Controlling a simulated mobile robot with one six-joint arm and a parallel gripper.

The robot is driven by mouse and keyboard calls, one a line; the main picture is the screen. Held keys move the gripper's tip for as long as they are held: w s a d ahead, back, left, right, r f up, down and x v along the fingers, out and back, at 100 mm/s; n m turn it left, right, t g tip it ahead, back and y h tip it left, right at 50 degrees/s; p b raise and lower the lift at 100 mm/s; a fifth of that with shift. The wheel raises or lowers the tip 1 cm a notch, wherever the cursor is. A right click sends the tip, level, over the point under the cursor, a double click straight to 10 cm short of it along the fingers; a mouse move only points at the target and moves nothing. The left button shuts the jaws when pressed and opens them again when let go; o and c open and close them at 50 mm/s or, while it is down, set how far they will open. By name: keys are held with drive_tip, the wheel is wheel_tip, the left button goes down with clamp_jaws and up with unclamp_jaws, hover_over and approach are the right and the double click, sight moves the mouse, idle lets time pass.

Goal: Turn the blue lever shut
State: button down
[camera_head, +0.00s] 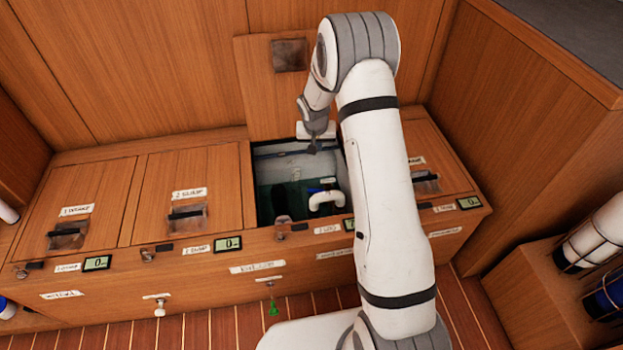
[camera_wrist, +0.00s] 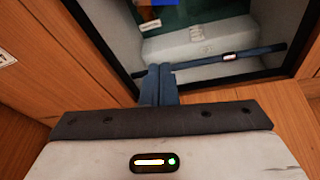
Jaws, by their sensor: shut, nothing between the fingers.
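The blue lever (camera_head: 328,181) sits on a white bent pipe fitting (camera_head: 326,199) down inside the open locker in the middle of the bench. A small blue patch at the top edge of the wrist view may be the lever, but I cannot tell. My gripper (camera_head: 313,149) is above the back part of the opening, apart from the lever. In the wrist view, its two dark fingers (camera_wrist: 159,72) are together with nothing between them. How far the lever is turned is too small to tell.
A raised wooden lid (camera_head: 270,85) stands behind the opening. A dark blue strap (camera_wrist: 255,54) crosses a pale grey box (camera_wrist: 195,42) inside the locker. Closed lids with latches (camera_head: 187,216) flank the opening. The locker rim surrounds it closely.

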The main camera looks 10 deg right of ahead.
hover_over(321, 191)
drive_tip(key=w+a, duration=0.3)
drive_tip(key=w, duration=0.1)
wheel_tip(321, 191, down, 14)
wheel_tip(321, 191, down, 10)
drive_tip(key=s+b, duration=0.1)
drive_tip(key=b, duration=0.3)
drive_tip(key=shift+r+m, duration=0.2)
drive_tip(key=shift+m, duration=0.1)
drive_tip(key=shift+a, duration=0.15)
